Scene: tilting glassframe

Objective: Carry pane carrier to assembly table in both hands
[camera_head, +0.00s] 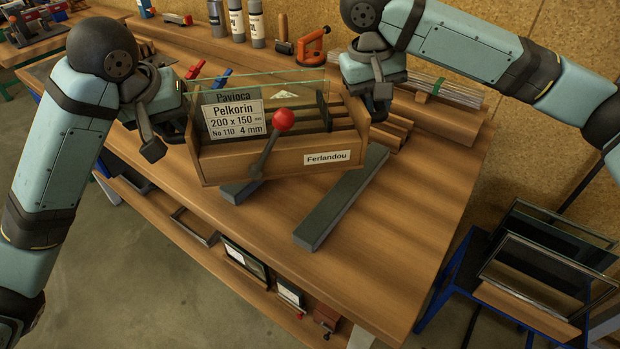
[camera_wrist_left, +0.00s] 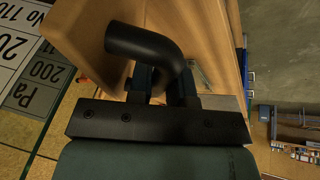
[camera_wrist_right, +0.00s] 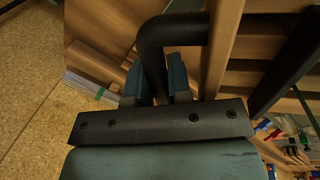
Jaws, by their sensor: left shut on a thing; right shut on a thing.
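The wooden pane carrier (camera_head: 225,164), marked "Ferlandou", is over the workbench (camera_head: 405,215), above two grey bars (camera_head: 340,200); I cannot tell if it touches them. Glass panes (camera_head: 285,84) with a "Pelkorin 200 x 150 mm" label (camera_head: 235,118) stand in it. A red-knobbed lever (camera_head: 283,119) is at its front. My left gripper (camera_head: 180,128) is shut on the handle at the carrier's left end; its black handle (camera_wrist_left: 145,42) shows in the left wrist view. My right gripper (camera_head: 378,103) is shut on the right-end handle, a black bar (camera_wrist_right: 178,28) in the right wrist view.
Bottles (camera_head: 237,20) and an orange clamp tool (camera_head: 313,48) stand at the bench's back edge. A stack of sheets (camera_head: 445,90) lies at the back right. A blue stand with dark frames (camera_head: 540,265) is at the right. The bench's front right is clear.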

